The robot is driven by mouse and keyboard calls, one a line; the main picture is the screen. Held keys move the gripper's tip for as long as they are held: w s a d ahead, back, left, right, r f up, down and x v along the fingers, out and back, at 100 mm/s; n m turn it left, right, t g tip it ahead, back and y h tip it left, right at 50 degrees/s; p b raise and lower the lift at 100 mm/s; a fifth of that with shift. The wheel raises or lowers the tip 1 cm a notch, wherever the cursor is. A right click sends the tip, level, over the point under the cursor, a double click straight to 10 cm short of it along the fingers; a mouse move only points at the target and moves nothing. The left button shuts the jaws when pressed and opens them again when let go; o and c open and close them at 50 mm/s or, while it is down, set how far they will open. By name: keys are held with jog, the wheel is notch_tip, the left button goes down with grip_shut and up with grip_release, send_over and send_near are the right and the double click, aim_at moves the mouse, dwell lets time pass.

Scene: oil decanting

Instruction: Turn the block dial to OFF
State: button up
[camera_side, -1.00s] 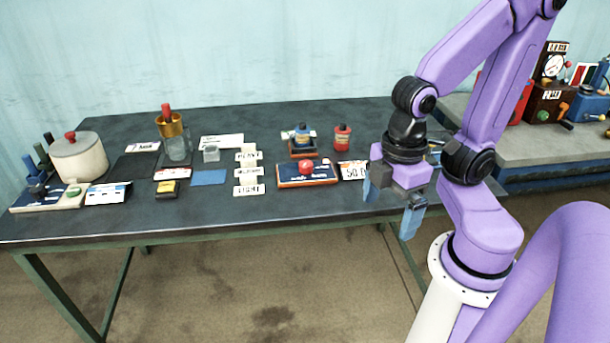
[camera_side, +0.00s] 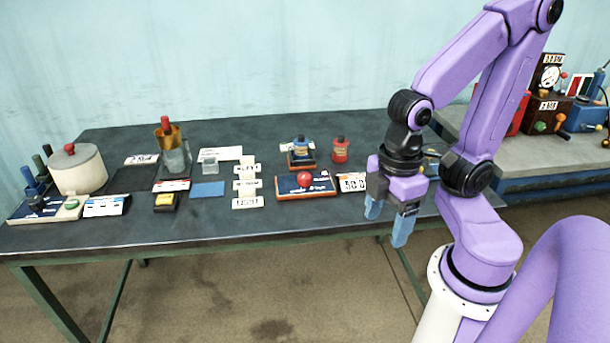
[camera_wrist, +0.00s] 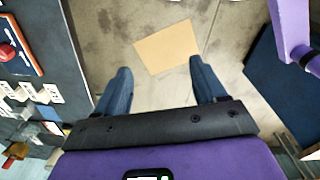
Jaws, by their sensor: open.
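At the table's far left in the side view is a low unit with a blue panel (camera_side: 36,209) and a small dark knob (camera_side: 37,201). Several dark upright posts (camera_side: 38,165) stand behind it. This looks like the block and its dial, but the marks and pointer are too small to read. My gripper (camera_side: 388,222) is open and empty at the table's front right edge, far right of that unit. In the wrist view, the fingers (camera_wrist: 160,66) are spread over the floor with nothing between them. The dial cannot be made out there.
A red bottle (camera_side: 340,150) stands behind.

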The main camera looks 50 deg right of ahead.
jog(key=w+a+r+m, duration=0.2)
jog(key=w+m, duration=1)
jog(key=m, duration=3.1)
send_over(304, 175)
notch_tip(304, 175, down, 2)
notch_tip(304, 175, down, 17)
jog(key=shift+r, duration=0.1)
jog(key=c, duration=1.1)
